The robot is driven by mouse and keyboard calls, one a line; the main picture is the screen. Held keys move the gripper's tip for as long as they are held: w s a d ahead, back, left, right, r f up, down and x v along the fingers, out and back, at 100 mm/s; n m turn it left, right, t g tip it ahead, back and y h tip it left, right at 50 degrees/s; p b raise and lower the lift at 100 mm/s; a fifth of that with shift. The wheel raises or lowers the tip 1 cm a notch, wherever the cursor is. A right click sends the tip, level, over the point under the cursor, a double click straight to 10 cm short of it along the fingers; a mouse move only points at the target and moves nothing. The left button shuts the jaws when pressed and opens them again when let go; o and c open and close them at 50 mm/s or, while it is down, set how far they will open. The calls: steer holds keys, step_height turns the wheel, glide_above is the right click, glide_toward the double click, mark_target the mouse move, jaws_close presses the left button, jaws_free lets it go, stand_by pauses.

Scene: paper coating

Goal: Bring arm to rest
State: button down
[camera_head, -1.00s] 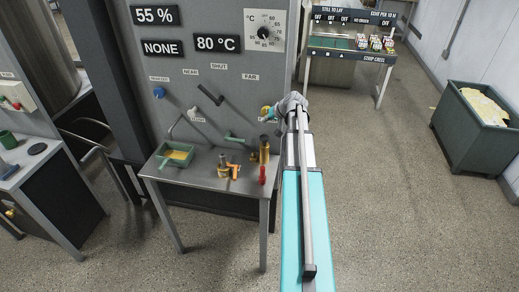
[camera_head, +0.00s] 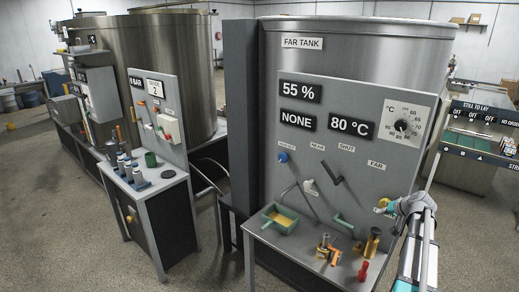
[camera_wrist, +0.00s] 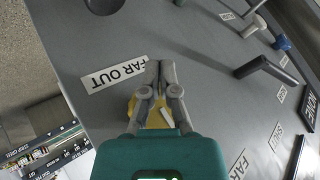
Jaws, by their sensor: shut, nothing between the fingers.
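My gripper (camera_wrist: 160,72) is shut and empty in the wrist view, its two grey fingers together in front of the grey control panel (camera_wrist: 120,50). A yellow knob or handle (camera_wrist: 153,118) shows partly behind the fingers, beside the FAR OUT label (camera_wrist: 113,75). I cannot tell whether the fingers touch it. In the head view my arm rises at the lower right and reaches toward the right side of the panel (camera_head: 300,190). A small yellow part (camera_head: 383,203) shows there by my wrist; the fingertips are not clear in this view.
Below the panel a metal shelf (camera_head: 300,266) bears a green tray (camera_head: 280,218), orange and brass fittings (camera_head: 328,250) and a red-handled item (camera_head: 363,271). A black lever (camera_head: 331,166) sticks out of the panel. A bench (camera_head: 150,185) stands at left; a counter (camera_head: 465,170) at far right.

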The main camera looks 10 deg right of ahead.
steer(key=a+f+n+g, duration=0.2)
steer(key=a+g, duration=0.1)
steer(key=a, duration=1.2)
steer(key=s+a+f+n+g+h, duration=0.1)
steer(key=s+a+g, duration=0.1)
steer(key=s+a, duration=0.3)
steer(key=s+a+f+n+g, duration=0.1)
steer(key=s+a, duration=0.5)
steer(key=a, duration=0.8)
steer(key=s+a+f+n+g+h, duration=0.1)
steer(key=s+a+g, duration=0.1)
steer(key=s+a, duration=0.3)
steer(key=a, duration=0.4)
steer(key=shift+s+a+f+n+g+h, duration=0.2)
steer(key=shift+a+f+n+g+h, duration=0.1)
steer(key=shift+a+n+g, duration=0.1)
steer(key=shift+d, duration=0.1)
